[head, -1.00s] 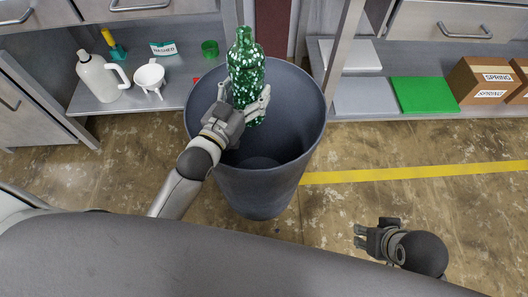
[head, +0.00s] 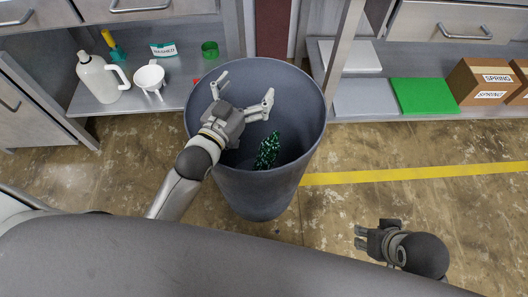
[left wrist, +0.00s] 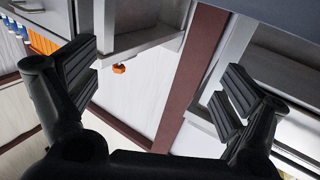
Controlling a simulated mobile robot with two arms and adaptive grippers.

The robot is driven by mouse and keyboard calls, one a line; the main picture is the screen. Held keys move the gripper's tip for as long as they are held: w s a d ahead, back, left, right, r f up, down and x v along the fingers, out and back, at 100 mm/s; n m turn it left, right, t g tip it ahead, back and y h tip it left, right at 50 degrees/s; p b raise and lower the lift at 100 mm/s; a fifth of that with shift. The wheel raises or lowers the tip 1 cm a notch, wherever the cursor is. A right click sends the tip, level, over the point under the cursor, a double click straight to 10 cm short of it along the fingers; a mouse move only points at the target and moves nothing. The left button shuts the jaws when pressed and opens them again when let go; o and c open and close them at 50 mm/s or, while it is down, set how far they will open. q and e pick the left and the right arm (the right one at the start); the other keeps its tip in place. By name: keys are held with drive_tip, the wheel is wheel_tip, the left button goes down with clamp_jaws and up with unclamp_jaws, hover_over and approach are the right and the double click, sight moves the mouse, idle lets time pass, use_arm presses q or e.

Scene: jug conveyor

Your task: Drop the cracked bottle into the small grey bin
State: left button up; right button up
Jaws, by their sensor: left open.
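The cracked bottle (head: 267,151), green with a white crackle pattern, is inside the small grey bin (head: 262,190), low against its inner wall and tilted; part of it is in shadow. My left gripper (head: 244,92) is over the bin's mouth with its fingers spread wide and nothing between them. In the left wrist view the fingers of my left gripper (left wrist: 160,90) are also apart and empty. My right gripper (head: 358,237) is over the floor at the lower right, clear of the bin; its finger gap is too small to judge.
A shelf (head: 120,100) behind the bin holds a white jug (head: 98,80), a white cup (head: 149,76) and a green ring (head: 210,48). Another shelf at right holds a green panel (head: 424,95) and cardboard boxes (head: 483,80). The floor right of the bin is clear, with a yellow line (head: 420,172).

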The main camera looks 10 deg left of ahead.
use_arm(q)
wheel_tip(320, 180, up, 9)
idle(0.3)
idle(0.5)
